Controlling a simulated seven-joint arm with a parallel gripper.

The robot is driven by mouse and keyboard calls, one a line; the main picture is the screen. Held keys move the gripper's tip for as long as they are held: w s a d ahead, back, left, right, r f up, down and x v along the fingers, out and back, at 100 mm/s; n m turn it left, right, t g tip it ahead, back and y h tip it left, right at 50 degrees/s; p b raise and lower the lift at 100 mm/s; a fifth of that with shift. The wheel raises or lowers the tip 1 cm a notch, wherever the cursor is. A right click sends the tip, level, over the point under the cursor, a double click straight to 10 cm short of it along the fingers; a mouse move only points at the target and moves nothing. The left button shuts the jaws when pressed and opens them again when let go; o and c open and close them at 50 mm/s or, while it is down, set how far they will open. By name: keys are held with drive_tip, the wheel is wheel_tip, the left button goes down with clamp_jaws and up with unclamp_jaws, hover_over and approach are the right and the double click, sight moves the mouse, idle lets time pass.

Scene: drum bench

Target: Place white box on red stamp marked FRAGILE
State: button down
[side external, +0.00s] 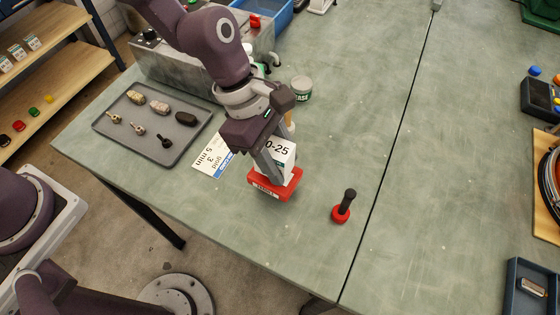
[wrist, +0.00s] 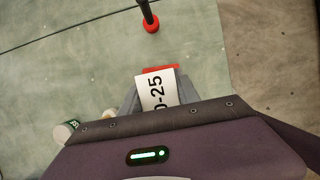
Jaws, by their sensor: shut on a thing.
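My gripper (side external: 277,163) is shut on the white box (side external: 281,152), which carries black print ending in "0-25". In the wrist view the white box (wrist: 156,90) sits between the two fingers. Directly under the box is a flat red block (side external: 289,188) with a white label on its front; the label's words are too small to read. The box looks upright, over or on the red block; I cannot tell whether they touch. A strip of the red block (wrist: 160,68) shows past the box in the wrist view. My fingers hide part of the box.
A black-handled tool with a red base (side external: 341,212) stands to the right. A grey tray (side external: 181,149) with several small items lies left, beside a printed white card (side external: 211,158). A round tub (side external: 301,88) stands behind. The front bench surface is clear.

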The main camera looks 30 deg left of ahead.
drive_tip(key=shift+f, duration=0.75)
drive_tip(key=shift+f, duration=0.1)
drive_tip(key=c, duration=0.9)
unclamp_jaws()
drive_tip(key=v, duration=1.2)
drive_tip(key=shift+a, duration=0.15)
